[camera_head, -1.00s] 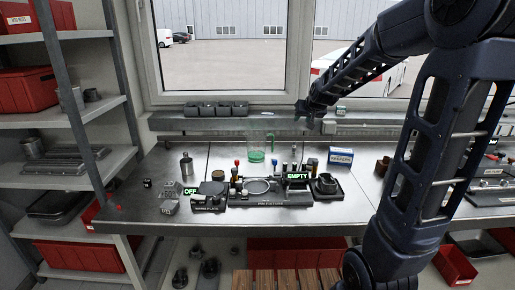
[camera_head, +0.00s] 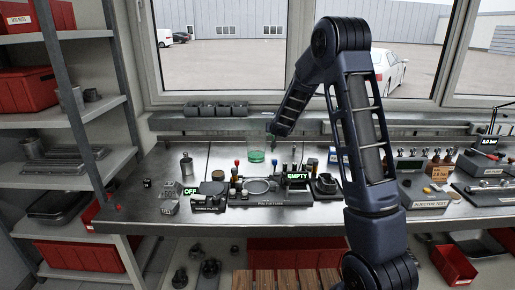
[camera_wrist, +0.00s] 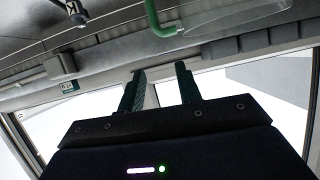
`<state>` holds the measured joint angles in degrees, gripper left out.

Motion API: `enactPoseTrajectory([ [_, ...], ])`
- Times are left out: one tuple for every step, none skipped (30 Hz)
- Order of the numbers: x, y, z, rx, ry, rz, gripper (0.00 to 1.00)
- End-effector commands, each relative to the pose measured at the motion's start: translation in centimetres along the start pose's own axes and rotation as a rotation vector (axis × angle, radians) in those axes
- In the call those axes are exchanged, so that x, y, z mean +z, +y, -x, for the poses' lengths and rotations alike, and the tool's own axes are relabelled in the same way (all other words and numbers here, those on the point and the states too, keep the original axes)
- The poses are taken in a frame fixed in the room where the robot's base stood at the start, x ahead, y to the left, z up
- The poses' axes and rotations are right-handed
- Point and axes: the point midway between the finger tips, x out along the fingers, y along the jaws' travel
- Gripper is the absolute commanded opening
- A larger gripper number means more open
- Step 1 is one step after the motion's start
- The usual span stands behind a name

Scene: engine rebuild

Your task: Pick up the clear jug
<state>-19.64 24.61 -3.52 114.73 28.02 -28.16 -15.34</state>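In the head view my gripper (camera_head: 272,138) is just right of the jug, overlapping the handle. Whether it touches the handle cannot be told.
A metal cylinder (camera_head: 187,167) stands to the jug's left. A black tray of small parts (camera_head: 270,198) with an EMPTY sign (camera_head: 297,175) lies in front. A shelf ledge with grey bins (camera_head: 216,109) runs behind.

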Motion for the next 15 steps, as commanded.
enactPoseTrajectory([
  [0.3, -0.1, -0.4, 0.003, 0.004, 0.002, 0.34],
  [0.3, -0.2, -0.5, 0.004, 0.007, 0.002, 0.34],
  [0.5, -0.2, -0.6, 0.006, 0.009, 0.003, 0.34],
  [0.6, -0.2, -0.7, 0.006, 0.01, 0.003, 0.34],
  [0.8, -0.2, -0.8, 0.007, 0.01, 0.003, 0.34],
  [1.1, -0.1, -0.9, 0.007, 0.009, 0.003, 0.34],
  [1.4, -0.1, -1.1, 0.007, 0.009, 0.004, 0.34],
  [1.7, -0.1, -1.2, 0.007, 0.009, 0.004, 0.34],
  [2.2, -0.1, -1.4, 0.007, 0.008, 0.004, 0.34],
  [2.5, -0.1, -1.5, 0.006, 0.008, 0.004, 0.34],
  [2.8, -0.1, -1.6, 0.006, 0.008, 0.003, 0.34],
  [3.1, -0.1, -1.8, 0.005, 0.008, 0.003, 0.34],
  [3.3, -0.1, -1.9, 0.006, 0.009, 0.003, 0.34],
  [3.5, -0.1, -1.9, 0.006, 0.01, 0.003, 0.34],
  [3.7, -0.1, -2.0, 0.006, 0.01, 0.003, 0.34],
])
